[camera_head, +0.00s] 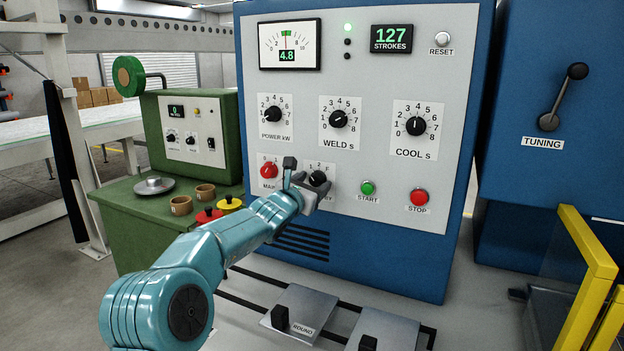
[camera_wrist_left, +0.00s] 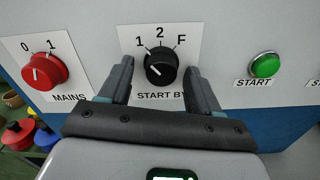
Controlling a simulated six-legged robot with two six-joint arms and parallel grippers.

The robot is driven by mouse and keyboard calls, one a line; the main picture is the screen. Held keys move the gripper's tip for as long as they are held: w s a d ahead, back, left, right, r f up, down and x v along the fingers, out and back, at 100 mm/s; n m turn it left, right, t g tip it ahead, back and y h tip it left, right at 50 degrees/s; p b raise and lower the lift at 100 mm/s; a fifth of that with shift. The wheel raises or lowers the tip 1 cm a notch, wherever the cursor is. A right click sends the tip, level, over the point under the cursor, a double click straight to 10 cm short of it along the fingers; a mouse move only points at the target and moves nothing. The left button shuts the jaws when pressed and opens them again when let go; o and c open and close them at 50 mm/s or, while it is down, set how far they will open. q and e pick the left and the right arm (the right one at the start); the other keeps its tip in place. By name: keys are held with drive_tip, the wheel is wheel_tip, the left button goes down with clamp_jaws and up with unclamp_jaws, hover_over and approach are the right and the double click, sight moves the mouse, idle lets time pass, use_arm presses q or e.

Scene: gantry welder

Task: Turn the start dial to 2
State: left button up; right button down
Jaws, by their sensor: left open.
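The start dial (camera_wrist_left: 161,66) is a round black knob on a white plate marked 1, 2 and F, with a partly hidden "START BY" label below. In the wrist view it sits between the two fingers of my left gripper (camera_wrist_left: 159,72), which is open, with a gap on each side. I cannot tell surely which mark its pointer faces. In the head view the dial (camera_head: 318,178) is partly covered by my left gripper (camera_head: 306,176), which is close to the panel. My right gripper is not in view.
The red mains knob (camera_wrist_left: 44,71) is left of the dial and the green start button (camera_wrist_left: 265,65) is right of it. The red stop button (camera_head: 419,196) is further right. Two plates with black blocks (camera_head: 303,311) lie below the cabinet.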

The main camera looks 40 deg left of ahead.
use_arm(q)
drive_tip(key=shift+w+f, duration=0.1)
drive_tip(key=shift+w, duration=0.1)
drive_tip(key=c, duration=1)
drive_tip(key=shift+c, duration=0.2)
